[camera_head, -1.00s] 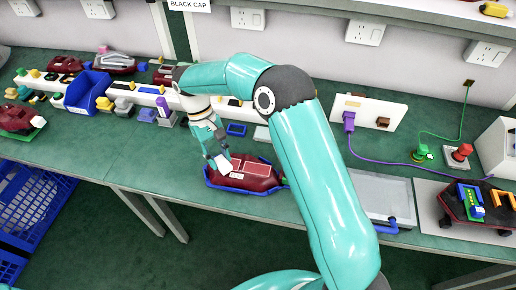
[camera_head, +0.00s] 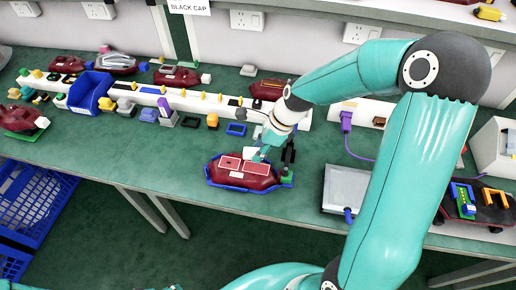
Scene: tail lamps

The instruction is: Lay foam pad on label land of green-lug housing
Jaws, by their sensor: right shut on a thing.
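The dark red housing (camera_head: 222,177) sits in a blue tray (camera_head: 238,188) at the bench's front edge. A green lug (camera_head: 287,180) shows at its right end. Its top carries two pale-outlined red panels, a left one (camera_head: 229,162) and a larger right one (camera_head: 257,169); I cannot tell which is the label land. My right gripper (camera_head: 260,154) points down over the back of the right panel. It is shut on a small whitish piece, likely the foam pad (camera_head: 257,158), partly hidden by the fingers. I cannot tell whether it touches the housing. My left gripper is out of view.
A dark upright fixture (camera_head: 289,152) stands just right of the gripper. A grey flat box (camera_head: 345,188) lies further right. A white rail (camera_head: 140,97) with several small parts and a blue bin (camera_head: 89,92) stand behind left. Bench left of the housing is clear.

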